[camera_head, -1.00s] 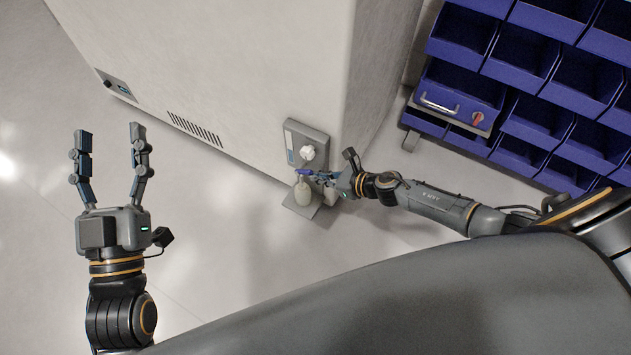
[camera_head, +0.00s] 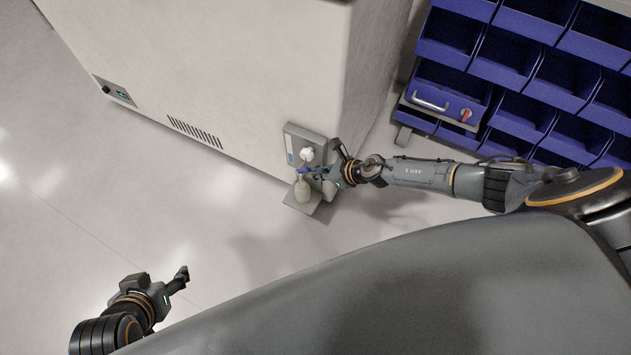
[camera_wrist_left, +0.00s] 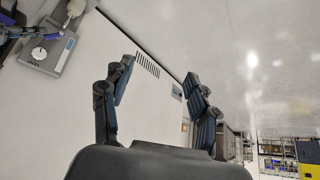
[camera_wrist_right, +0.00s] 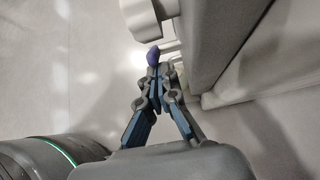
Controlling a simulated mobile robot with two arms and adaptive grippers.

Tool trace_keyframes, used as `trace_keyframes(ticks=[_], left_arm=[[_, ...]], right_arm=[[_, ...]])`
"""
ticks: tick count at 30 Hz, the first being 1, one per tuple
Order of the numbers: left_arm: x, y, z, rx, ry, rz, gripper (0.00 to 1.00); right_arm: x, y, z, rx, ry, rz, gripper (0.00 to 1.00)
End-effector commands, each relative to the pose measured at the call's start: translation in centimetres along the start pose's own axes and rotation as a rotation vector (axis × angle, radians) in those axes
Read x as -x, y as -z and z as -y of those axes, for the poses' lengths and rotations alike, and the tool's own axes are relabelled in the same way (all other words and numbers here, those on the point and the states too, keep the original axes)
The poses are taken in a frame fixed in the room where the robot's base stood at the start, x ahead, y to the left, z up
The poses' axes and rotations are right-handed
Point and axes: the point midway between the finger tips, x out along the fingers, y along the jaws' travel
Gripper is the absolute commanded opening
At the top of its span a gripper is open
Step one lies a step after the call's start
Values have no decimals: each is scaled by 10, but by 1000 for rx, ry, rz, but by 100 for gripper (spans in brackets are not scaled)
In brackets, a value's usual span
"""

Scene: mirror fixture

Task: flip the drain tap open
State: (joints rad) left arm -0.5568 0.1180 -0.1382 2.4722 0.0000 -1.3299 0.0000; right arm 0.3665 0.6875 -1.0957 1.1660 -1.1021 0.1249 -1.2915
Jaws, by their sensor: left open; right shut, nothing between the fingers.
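The drain tap's blue-purple lever (camera_head: 303,171) is at the grey panel (camera_head: 291,142) on the pale cabinet, below a white knob (camera_head: 307,154). My right gripper (camera_head: 316,173) is beside the lever. In the right wrist view its closed fingertips (camera_wrist_right: 166,62) are right by the lever (camera_wrist_right: 153,56); whether they touch I cannot tell. The white knob (camera_wrist_right: 142,18) is above. My left gripper (camera_head: 182,279) is open and empty, low at the left, far from the tap. It also shows in the left wrist view (camera_wrist_left: 158,72).
The large pale cabinet (camera_head: 220,75) fills the upper middle, with a vent (camera_head: 195,132) and a small control panel (camera_head: 115,94). Blue bins (camera_head: 520,60) stand at the upper right. The floor (camera_head: 60,210) at the left is clear.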

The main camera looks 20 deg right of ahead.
Motion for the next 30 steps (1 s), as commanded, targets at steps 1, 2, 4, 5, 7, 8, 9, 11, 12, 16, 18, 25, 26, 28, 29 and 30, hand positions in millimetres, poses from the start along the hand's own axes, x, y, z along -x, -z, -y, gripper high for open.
trace_keyframes(ticks=[1, 2, 4, 5, 7, 8, 9, 11, 12, 16, 18, 25, 26, 28, 29, 30], left_arm=[[5, -10, 2, 2, 3, 53, 60], [7, -17, 2, 3, 5, 86, 60], [12, -33, 4, 5, 9, 160, 60], [15, -40, 5, 6, 10, 191, 60], [21, -52, 6, 8, 13, 253, 60], [23, -56, 6, 9, 13, 273, 60], [24, -55, 6, 9, 13, 272, 60], [26, -53, 6, 9, 13, 269, 60], [27, -52, 6, 9, 13, 269, 60], [26, -52, 6, 9, 13, 268, 60], [26, -52, 6, 9, 13, 267, 60], [28, -50, 6, 9, 13, 268, 60], [29, -50, 6, 9, 13, 268, 60], [30, -48, 7, 8, 13, 270, 60], [30, -48, 7, 9, 13, 270, 60], [30, -48, 7, 8, 13, 270, 60]], right_arm=[[2, -2, -1, -3, -1, 0, 0], [2, -2, -1, -4, -2, 1, 0], [2, -3, 0, -3, -1, 1, 0], [3, -3, 1, -4, -1, 1, 0], [3, -4, 0, -4, -3, 1, 0], [3, -5, 1, -3, -2, 2, 0], [3, -6, 1, -3, -2, 2, 0], [4, -7, 2, -3, -2, 2, 0], [4, -8, 2, -3, -2, 2, 0], [3, -6, 2, -1, -2, 2, 0], [3, -6, 2, -1, -2, 2, 0], [6, -10, 2, -1, -2, 2, 0], [7, -11, 3, -1, -2, 2, 0], [10, -14, 3, -1, -2, 2, 0], [11, -16, 3, -1, -2, 2, 0], [12, -17, 3, -2, -2, 2, 0]])
